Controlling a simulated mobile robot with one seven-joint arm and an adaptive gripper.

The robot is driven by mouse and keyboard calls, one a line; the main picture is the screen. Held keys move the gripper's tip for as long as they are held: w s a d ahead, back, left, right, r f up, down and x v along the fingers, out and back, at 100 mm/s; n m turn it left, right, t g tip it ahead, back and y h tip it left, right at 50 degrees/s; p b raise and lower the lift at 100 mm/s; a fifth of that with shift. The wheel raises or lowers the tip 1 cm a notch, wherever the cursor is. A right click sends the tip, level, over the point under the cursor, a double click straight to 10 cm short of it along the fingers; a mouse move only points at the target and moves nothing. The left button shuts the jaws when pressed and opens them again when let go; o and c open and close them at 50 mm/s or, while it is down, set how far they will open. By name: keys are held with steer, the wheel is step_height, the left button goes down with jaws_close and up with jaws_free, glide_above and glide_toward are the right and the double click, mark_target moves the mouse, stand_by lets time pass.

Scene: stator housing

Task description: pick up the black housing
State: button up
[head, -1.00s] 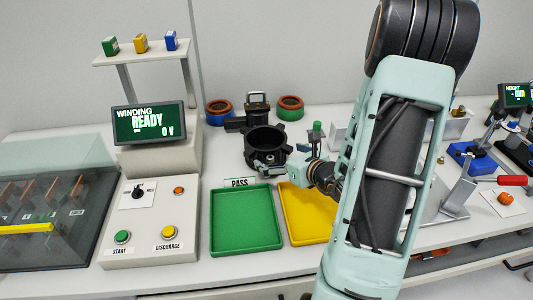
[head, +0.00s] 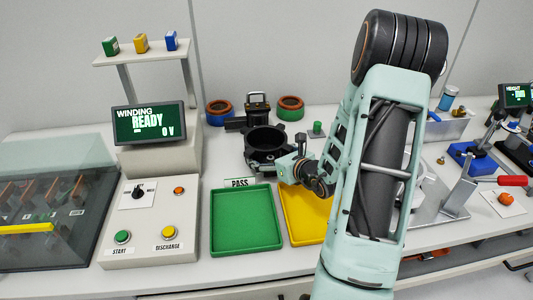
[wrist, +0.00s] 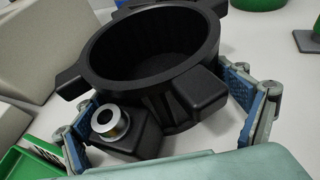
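The black housing (head: 266,137) stands on the table behind the green tray, an open-topped cylinder with lugs around its side. In the wrist view the housing (wrist: 150,50) shows its hollow inside and a block with a metal ring on the near side. My gripper (wrist: 162,98) is open at the near side of the housing. One finger is beside the metal-ring block at left, and the other is beside a lug at right. Whether either finger touches cannot be told. In the head view my gripper (head: 270,164) is low at the housing's front, partly hidden.
A green tray (head: 246,245) marked PASS and a yellow tray (head: 293,206) lie in front. Behind the housing are a black fixture (head: 258,106) and two copper-coloured rings, one on blue (head: 219,112), one on green (head: 291,107). The winding control box (head: 150,220) stands at left.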

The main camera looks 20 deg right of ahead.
steer(key=c, duration=1)
steer(key=shift+w+r, duration=0.1)
steer(key=shift+r, duration=0.05)
steer(key=shift+c, duration=0.8)
